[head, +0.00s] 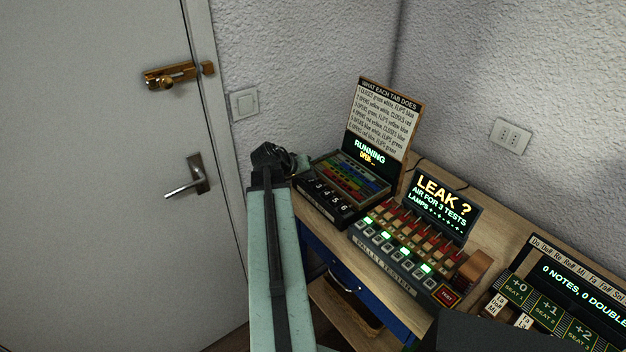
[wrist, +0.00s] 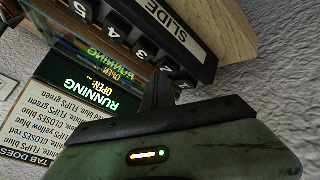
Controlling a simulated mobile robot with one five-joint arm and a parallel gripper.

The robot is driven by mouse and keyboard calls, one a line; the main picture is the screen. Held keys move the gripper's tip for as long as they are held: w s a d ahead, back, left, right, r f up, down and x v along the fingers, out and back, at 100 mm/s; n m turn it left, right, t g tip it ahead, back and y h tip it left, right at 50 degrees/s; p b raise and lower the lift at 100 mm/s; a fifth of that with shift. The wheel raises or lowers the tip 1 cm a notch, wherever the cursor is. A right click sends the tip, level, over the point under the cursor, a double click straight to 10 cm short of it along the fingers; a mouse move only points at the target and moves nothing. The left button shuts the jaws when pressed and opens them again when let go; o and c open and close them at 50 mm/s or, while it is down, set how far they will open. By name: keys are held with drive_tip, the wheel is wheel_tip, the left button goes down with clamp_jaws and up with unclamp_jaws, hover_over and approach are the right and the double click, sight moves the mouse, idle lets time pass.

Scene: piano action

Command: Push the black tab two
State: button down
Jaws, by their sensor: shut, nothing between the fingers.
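The black slide box (head: 335,190) stands at the back left of the bench, with a row of numbered black tabs along its front edge. Black tab two (wrist: 169,69) shows in the wrist view, with tabs three (wrist: 141,53) and four (wrist: 114,32) to its left. My gripper (head: 296,166) is shut and empty at the left end of the box. In the wrist view its dark fingertips (wrist: 160,80) are close by tab two and overlap it in the picture. I cannot tell whether they touch it. The far end of the row is partly hidden by my gripper.
A screen (head: 368,152) above the box reads "RUNNING OPEN...". A card (head: 383,115) behind lists what each tab does. A lamp-and-switch tester (head: 400,250) with a "LEAK ?" screen (head: 443,207) stands to the right. A door (head: 100,200) and wall are to the left.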

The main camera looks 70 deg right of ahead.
idle(0.3)
drive_tip(key=shift+r+p, duration=0.75)
drive_tip(key=shift+p, duration=0.05)
drive_tip(key=shift+r, duration=0.1)
wheel_tip(320, 180, up, 5)
drive_tip(key=p, duration=0.5)
wheel_tip(320, 180, up, 8)
drive_tip(key=p, duration=0.9)
hover_over(309, 182)
drive_tip(key=shift+b, duration=0.5)
